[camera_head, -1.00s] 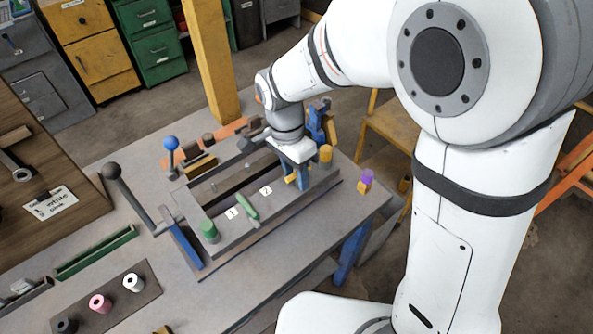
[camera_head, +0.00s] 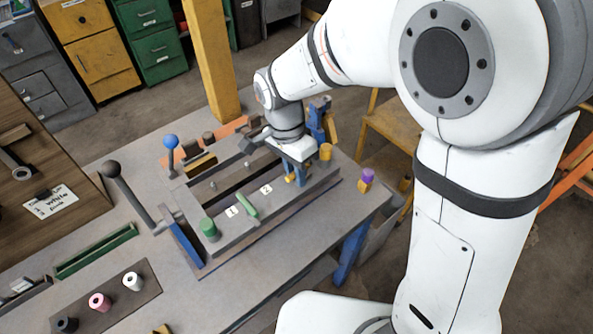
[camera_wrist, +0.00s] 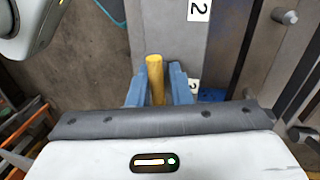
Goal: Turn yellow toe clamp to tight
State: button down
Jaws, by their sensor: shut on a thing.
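The yellow toe clamp shows in the wrist view as an upright yellow bar (camera_wrist: 156,78) beside a grey fixture rail. My gripper (camera_wrist: 158,92) has its two blue fingers closed around it, one on each side. In the head view my gripper (camera_head: 297,178) points down at the right part of the grey fixture (camera_head: 222,236) on the bench. Only a little yellow shows between the fingers there. The clamp's base and any tight mark are hidden by my wrist and fingers.
A green lever (camera_head: 248,206) and a green knob (camera_head: 209,229) are on the same fixture. A yellow cylinder (camera_head: 325,152) and a blue post (camera_head: 318,118) stand close behind my gripper. A purple-topped yellow piece (camera_head: 367,177) is near the bench's right edge.

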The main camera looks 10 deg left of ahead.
jog(key=n+b, duration=0.1)
jog(key=n, duration=0.3)
jog(key=shift+s+t, duration=0.1)
jog(key=shift+t, duration=0.2)
jog(key=n+b, duration=0.1)
jog(key=n, duration=0.3)
jog(key=shift+s+d+f+n+t+b, duration=0.1)
jog(key=shift+d+n+t+b, duration=0.05)
jog(key=shift+n+t+b, duration=0.2)
jog(key=n+t+b, duration=0.1)
jog(key=n, duration=0.3)
jog(key=shift+d+n, duration=0.1)
jog(key=shift+n, duration=0.15)
jog(key=shift+d+n+t+b, duration=0.2)
jog(key=shift+n+b, duration=0.25)
jog(key=shift+n, duration=1.55)
jog(key=c, duration=1.4)
grip_release()
jog(key=shift+a, duration=0.1)
